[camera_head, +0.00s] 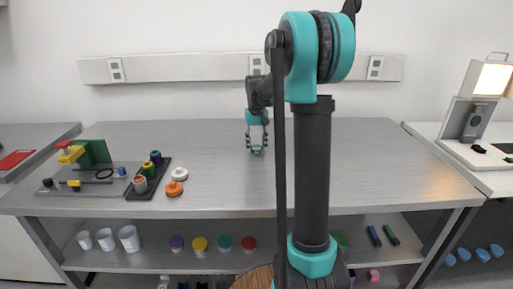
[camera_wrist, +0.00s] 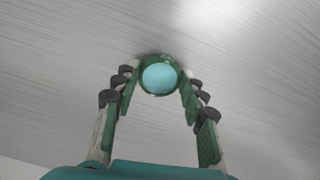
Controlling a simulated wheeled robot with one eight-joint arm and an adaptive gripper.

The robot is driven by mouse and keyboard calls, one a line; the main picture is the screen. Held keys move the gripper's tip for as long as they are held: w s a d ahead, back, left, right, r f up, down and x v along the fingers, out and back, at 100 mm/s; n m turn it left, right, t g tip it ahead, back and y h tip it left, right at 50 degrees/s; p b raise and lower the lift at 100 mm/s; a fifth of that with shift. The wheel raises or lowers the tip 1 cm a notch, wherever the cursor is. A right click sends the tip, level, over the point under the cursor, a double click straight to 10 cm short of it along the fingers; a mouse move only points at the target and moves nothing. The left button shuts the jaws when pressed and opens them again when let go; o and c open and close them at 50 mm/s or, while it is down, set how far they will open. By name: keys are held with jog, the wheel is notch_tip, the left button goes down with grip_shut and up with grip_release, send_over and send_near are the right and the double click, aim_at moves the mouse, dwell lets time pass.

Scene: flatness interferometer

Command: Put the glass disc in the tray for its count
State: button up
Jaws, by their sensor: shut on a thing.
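My gripper (camera_head: 257,149) is over the middle of the grey bench, toward the back. In the wrist view its two green-padded fingers (camera_wrist: 157,88) are shut on the glass disc (camera_wrist: 159,77), a pale blue round face within a dark green rim, held at the fingertips. Plain bench top is behind it; I cannot tell the gap below.
A device with a green block (camera_head: 93,153) stands left of the tray on a grey plate. A white disc (camera_head: 180,174) and an orange disc (camera_head: 174,188) lie right of the tray. A lamp unit (camera_head: 480,100) stands far right. The bench's middle is clear.

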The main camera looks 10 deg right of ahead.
jog(key=shift+f, duration=0.45)
jog(key=shift+f, duration=0.1)
jog(key=o, duration=1.2)
jog(key=shift+c, duration=0.2)
